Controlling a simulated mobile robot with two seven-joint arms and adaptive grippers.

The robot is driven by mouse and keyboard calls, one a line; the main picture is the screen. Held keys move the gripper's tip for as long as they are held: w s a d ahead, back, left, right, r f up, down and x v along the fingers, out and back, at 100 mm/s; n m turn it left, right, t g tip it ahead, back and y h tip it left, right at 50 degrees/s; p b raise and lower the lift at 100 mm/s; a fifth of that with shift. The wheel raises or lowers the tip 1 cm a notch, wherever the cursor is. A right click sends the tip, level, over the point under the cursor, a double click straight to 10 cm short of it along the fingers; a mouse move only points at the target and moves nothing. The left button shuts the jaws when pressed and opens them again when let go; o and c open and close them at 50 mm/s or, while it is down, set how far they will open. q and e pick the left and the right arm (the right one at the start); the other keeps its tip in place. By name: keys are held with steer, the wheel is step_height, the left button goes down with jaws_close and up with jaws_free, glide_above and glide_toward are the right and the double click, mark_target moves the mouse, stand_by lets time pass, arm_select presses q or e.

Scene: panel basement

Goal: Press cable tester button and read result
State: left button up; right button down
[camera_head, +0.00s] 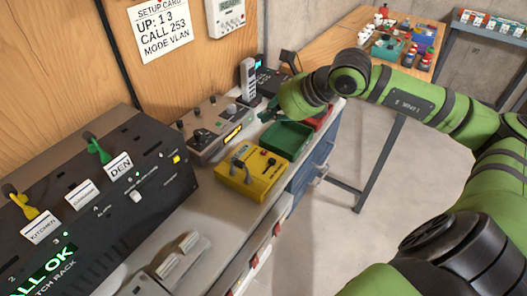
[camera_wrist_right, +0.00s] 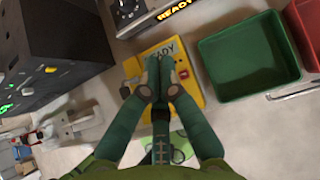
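A yellow box (camera_head: 252,175), apparently the cable tester, lies on the grey bench; in the right wrist view it (camera_wrist_right: 190,88) has dark lettering that seems to read READY, partly hidden by my fingers. A grey instrument (camera_head: 215,130) with knobs and an orange display stands behind it; the display reads READY in the right wrist view (camera_wrist_right: 176,11). My right gripper (camera_head: 268,110) is above the bench, near the green tray. In the right wrist view its green fingertips (camera_wrist_right: 159,68) are together, empty, in front of the yellow box. No contact is clear. My left gripper is out of view.
A black patch rack (camera_head: 90,200) with labelled cards and green ALL OK text stands at left. A green tray (camera_head: 286,139) and a red tray (camera_head: 324,117) sit right of the yellow box. A wooden table (camera_head: 345,30) with bottles stands behind.

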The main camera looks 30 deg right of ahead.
mark_target(267, 154)
step_height(267, 154, down, 4)
steer(key=shift+f+b, duration=0.15)
steer(key=shift+b, duration=1.05)
step_height(267, 154, down, 4)
steer(key=b, duration=0.3)
steer(key=shift+r, duration=0.25)
steer(key=shift+f+b, duration=0.35)
steer(key=shift+b, duration=0.05)
arm_select(q)
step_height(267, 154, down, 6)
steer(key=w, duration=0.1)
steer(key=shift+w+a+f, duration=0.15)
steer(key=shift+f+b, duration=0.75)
steer(key=shift+b, duration=0.05)
arm_select(e)
steer(key=shift+f, duration=0.4)
